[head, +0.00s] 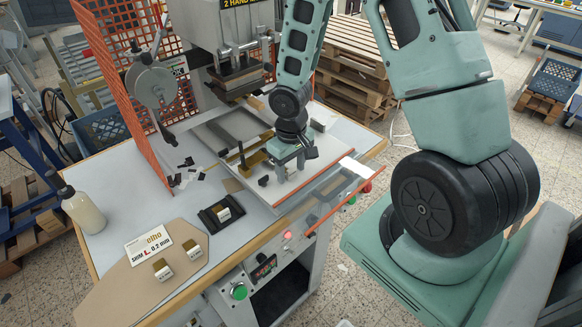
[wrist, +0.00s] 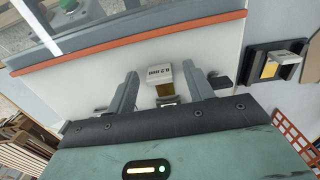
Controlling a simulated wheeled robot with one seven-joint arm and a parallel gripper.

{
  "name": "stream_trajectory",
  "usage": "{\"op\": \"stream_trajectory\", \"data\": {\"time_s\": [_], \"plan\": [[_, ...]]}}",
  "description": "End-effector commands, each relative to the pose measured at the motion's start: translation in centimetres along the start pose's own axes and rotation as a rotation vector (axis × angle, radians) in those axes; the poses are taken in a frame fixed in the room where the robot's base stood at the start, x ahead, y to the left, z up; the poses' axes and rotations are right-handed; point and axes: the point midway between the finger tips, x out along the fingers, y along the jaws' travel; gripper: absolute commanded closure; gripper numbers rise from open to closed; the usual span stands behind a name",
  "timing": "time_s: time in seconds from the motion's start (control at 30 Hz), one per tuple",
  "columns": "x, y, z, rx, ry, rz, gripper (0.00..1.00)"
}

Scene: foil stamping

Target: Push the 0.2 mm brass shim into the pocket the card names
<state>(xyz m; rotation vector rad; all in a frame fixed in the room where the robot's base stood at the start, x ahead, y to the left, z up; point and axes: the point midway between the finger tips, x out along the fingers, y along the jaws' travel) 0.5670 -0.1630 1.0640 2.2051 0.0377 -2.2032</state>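The card (head: 150,244) reads "SHIM L 0.2 mm" on the tan board. My gripper (wrist: 160,73) is low over the pale press bed (wrist: 80,95), fingers apart. It also shows in the head view (head: 297,163). Between the fingers in the wrist view is a white tab marked "0.2 mm" (wrist: 160,73) with the brass shim (wrist: 166,90) below it. Gaps show on both sides of the tab, and neither finger seems to touch it. The lower part of the shim is hidden by my gripper. I cannot make out the pockets or their letters.
A black holder (head: 208,218) with another tabbed brass piece (head: 224,213) sits at the table's front. Two more tabbed pieces (head: 162,269) (head: 193,248) lie on the tan board (head: 118,290). A bottle (head: 82,210) stands left. The press head (head: 236,76) and orange mesh guard (head: 130,75) rise behind.

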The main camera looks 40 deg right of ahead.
Motion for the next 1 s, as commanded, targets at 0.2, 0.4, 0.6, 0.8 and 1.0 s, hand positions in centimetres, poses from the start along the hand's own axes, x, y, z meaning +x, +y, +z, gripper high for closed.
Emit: {"op": "stream_trajectory", "data": {"time_s": [0.2,0.4,0.6,0.8,1.0], "plan": [[-0.1,0.0,0.0,0.001,0.000,0.000,0.48],[-2.4,0.1,-0.1,0.004,0.005,0.001,0.48],[-6.9,0.1,-0.1,0.005,0.007,0.002,0.48],[-11.6,0.1,-0.1,0.005,0.006,0.003,0.48],[-15.3,0.1,-0.1,0.001,0.005,0.002,0.48]]}}
